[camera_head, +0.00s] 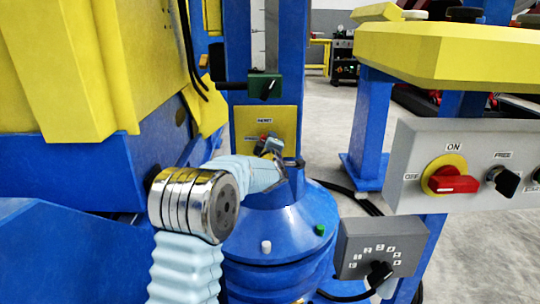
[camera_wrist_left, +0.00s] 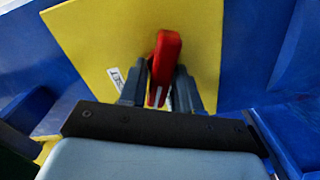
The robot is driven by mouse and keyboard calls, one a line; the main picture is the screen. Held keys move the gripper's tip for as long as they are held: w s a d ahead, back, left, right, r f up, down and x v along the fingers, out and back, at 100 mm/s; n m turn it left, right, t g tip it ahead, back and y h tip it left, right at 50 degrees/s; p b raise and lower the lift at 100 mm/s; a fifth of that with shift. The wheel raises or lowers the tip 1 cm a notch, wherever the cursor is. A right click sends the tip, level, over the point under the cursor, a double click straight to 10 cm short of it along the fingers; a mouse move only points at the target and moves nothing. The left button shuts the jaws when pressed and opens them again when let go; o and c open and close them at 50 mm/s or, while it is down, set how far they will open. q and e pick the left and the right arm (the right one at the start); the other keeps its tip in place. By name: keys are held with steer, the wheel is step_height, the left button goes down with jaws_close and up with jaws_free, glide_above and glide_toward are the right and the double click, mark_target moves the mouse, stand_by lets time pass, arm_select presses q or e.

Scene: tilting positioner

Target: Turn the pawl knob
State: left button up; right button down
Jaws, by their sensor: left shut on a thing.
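The red pawl knob (camera_wrist_left: 166,60) sits on a yellow plate (camera_wrist_left: 100,35) and has a white line on its near end. In the left wrist view it points nearly upright, leaning slightly right. My left gripper (camera_wrist_left: 160,92) is shut on it, with one dark finger on each side. In the head view the left gripper (camera_head: 272,147) reaches the yellow plate (camera_head: 283,122) on the blue column, and only a bit of the red knob (camera_head: 263,137) shows. The plate's labels are partly hidden or too small to read surely. My right gripper is not in view.
A green block (camera_head: 264,87) with a black knob is above the plate. A blue round base (camera_head: 290,225) with small buttons is below. At right are a grey panel (camera_head: 420,170) with a red ON/OFF switch (camera_head: 453,184) and a dark dial box (camera_head: 362,248).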

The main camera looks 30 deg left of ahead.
arm_select(q)
steer(key=n+b, duration=0.3)
steer(key=shift+f, duration=0.3)
steer(key=shift+n+b, duration=0.7)
steer(key=shift+n, duration=0.2)
steer(key=shift+r, duration=0.1)
steer(key=o, duration=0.8)
steer(key=shift+o, duration=0.2)
steer(key=v, duration=1.4)
